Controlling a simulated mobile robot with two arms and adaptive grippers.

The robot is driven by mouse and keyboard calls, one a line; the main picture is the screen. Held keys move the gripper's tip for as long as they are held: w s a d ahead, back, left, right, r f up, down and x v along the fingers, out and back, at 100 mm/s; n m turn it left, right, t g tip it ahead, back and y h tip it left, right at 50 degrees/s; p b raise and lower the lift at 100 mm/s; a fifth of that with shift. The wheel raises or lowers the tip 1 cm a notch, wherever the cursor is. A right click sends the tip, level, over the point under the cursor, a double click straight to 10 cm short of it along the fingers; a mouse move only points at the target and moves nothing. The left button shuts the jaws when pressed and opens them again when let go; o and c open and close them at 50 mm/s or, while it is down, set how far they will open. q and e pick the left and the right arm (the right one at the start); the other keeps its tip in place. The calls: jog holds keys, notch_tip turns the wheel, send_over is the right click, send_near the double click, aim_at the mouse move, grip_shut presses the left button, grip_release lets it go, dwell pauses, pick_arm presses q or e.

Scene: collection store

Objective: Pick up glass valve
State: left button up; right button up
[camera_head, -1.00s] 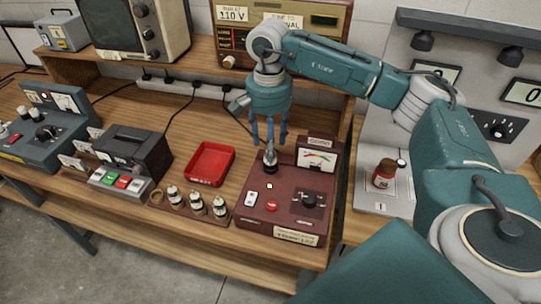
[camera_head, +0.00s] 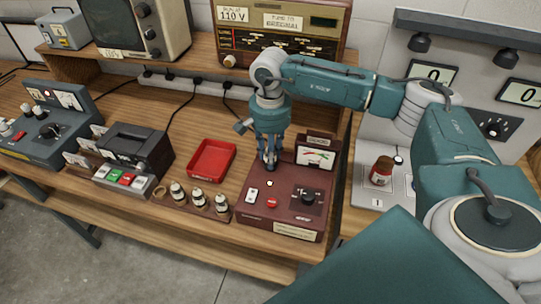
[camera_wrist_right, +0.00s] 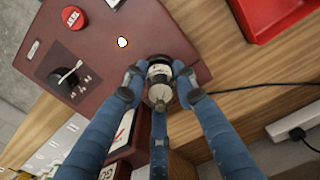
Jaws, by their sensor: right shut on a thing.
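The glass valve (camera_wrist_right: 160,88) stands on the dark red tester box (camera_head: 283,212), with a dark base and a pale top in the right wrist view. My right gripper (camera_head: 270,162) has come down over it, and its blue fingers are shut around it. In the head view the fingers mostly hide this valve. Three more valves (camera_head: 199,199) stand in a wooden rack left of the tester; the rack's leftmost hole is empty. My left gripper is not in view.
A red tray (camera_head: 211,160) lies left of the tester. A dark device with coloured buttons (camera_head: 125,178) stands farther left. A shelf with a radio (camera_head: 280,40) is behind. A brown jar (camera_head: 382,171) stands on a grey panel at right.

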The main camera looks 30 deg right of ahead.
jog(key=shift+r, duration=0.1)
jog(key=shift+w+r+b, duration=0.1)
jog(key=shift+r+b, duration=0.2)
jog(key=shift+r, duration=0.3)
notch_tip(320, 180, up, 19)
jog(key=b, duration=0.2)
jog(key=shift+f, duration=0.15)
jog(key=shift+f, duration=0.15)
dwell(0.7)
